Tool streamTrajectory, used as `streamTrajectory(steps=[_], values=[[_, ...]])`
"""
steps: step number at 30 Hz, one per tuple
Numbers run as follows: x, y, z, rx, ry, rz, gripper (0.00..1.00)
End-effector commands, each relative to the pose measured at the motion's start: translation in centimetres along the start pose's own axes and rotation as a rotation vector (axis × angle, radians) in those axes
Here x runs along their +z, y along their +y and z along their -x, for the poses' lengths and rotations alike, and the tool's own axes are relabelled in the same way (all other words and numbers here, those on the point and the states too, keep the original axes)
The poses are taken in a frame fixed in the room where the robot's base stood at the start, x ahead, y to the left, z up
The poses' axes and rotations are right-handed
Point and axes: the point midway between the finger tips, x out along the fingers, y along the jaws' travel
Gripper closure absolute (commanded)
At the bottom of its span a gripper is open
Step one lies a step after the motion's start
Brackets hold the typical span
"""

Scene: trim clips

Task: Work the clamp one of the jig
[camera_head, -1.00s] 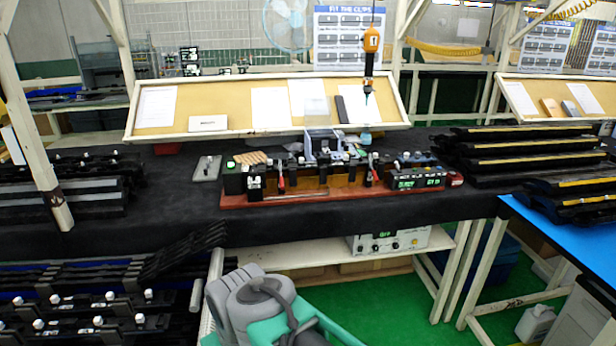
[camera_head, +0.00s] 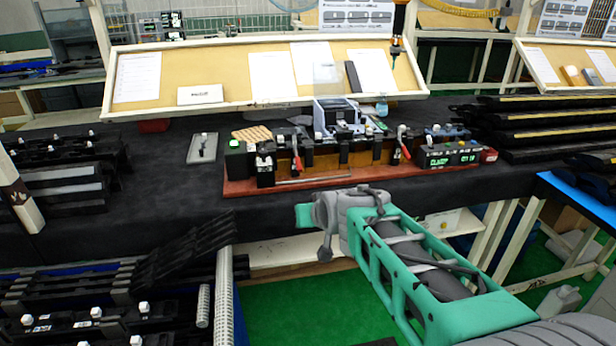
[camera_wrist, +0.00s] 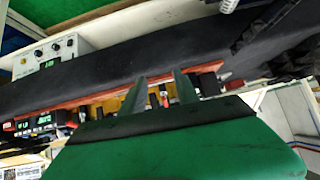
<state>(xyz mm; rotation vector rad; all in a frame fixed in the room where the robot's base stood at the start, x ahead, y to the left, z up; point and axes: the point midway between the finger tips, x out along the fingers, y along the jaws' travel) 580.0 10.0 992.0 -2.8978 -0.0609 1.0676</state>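The jig (camera_head: 340,165) is a long dark fixture on a reddish-brown base on the black bench. Two red-handled clamps stand on it, a left one (camera_head: 296,153) and a right one (camera_head: 402,149). My gripper's teal end (camera_head: 304,215) is in front of the jig's lower edge; its fingers are not clear there. In the wrist view, my gripper (camera_wrist: 160,84) has its two fingers apart, with nothing held between them. A red handle (camera_wrist: 165,98) shows in line with the gap, beyond the fingers. I cannot tell its distance. The jig's display (camera_head: 452,155) is lit green.
A grey plate (camera_head: 203,147) lies left of the jig. Dark trim parts are stacked at left (camera_head: 62,185) and right (camera_head: 545,125). A sloped board (camera_head: 235,70) stands behind the jig. An orange-black hanging tool (camera_head: 398,45) is above it.

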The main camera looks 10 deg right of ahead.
Motion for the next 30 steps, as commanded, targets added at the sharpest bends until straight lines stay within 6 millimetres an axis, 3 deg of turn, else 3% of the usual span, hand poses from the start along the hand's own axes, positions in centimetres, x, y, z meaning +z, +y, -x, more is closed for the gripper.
streamTrajectory(steps=[1,3,6,11,21,30], values=[[-0.9,0.7,-5.8,-0.012,0.125,-0.019,0.63],[-4.8,1.2,-10.1,-0.035,0.317,-0.045,0.63],[-8.4,2.0,-13.6,-0.063,0.532,-0.077,0.63],[-11.2,2.4,-14.9,-0.086,0.692,-0.100,0.63],[-15.2,1.9,-18.8,-0.089,0.699,-0.099,0.63],[-16.6,1.7,-20.3,-0.090,0.699,-0.099,0.63]])
